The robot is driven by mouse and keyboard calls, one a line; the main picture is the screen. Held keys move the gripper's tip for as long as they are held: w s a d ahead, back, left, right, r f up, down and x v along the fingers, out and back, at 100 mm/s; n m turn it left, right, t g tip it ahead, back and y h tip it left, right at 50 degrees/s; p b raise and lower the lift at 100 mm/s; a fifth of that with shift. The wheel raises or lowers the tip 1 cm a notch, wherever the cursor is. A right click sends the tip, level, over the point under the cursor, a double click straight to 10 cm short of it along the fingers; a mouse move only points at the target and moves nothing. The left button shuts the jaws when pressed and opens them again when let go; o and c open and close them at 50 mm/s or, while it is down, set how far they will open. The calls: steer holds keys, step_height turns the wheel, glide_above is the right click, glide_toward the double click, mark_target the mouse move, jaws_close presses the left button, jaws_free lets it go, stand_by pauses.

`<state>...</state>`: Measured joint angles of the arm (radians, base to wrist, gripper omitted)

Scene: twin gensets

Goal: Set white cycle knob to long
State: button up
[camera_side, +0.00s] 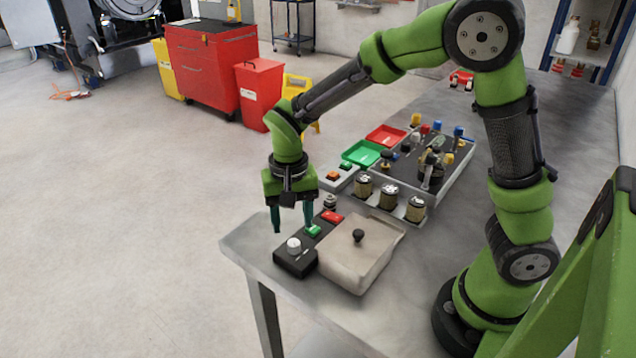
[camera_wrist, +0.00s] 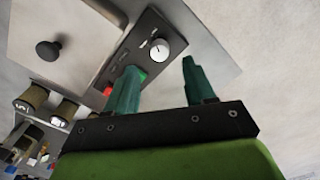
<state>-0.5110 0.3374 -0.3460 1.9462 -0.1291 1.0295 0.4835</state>
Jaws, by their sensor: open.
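The white cycle knob (camera_side: 293,244) sits on the near end of a dark control panel (camera_side: 297,262) at the table's front left corner. In the wrist view the knob (camera_wrist: 159,50) shows beyond my fingertips, with small light marks on the panel beside it that I cannot read. My gripper (camera_side: 292,229) is open and empty above the panel, pointing down, behind and above the knob and apart from it. In the wrist view its two teal fingers (camera_wrist: 160,68) stand apart, the left one partly covering the panel near the green button (camera_wrist: 142,76).
A beige box with a black-knobbed lid (camera_side: 358,237) adjoins the panel. Green (camera_side: 313,231) and red (camera_side: 332,216) buttons lie along the panel. Several jars (camera_side: 388,196), a green tray (camera_side: 362,153) and a red tray (camera_side: 386,136) stand farther back. The table's left edge is close.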

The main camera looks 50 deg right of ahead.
mark_target(293, 242)
step_height(293, 242, up, 11)
steer(key=shift+r, duration=0.2)
stand_by(0.3)
steer(key=s+d+r+n+t+y, duration=0.1)
steer(key=s+d+r+t, duration=0.1)
steer(key=s, duration=0.4)
steer(key=s+d+r+n+t+y, duration=0.1)
steer(key=s+d+n+t, duration=0.1)
steer(key=s+t, duration=0.3)
steer(key=shift+s+d+r+n, duration=0.3)
steer(key=shift+s+d+r, duration=0.1)
steer(key=shift+s, duration=0.85)
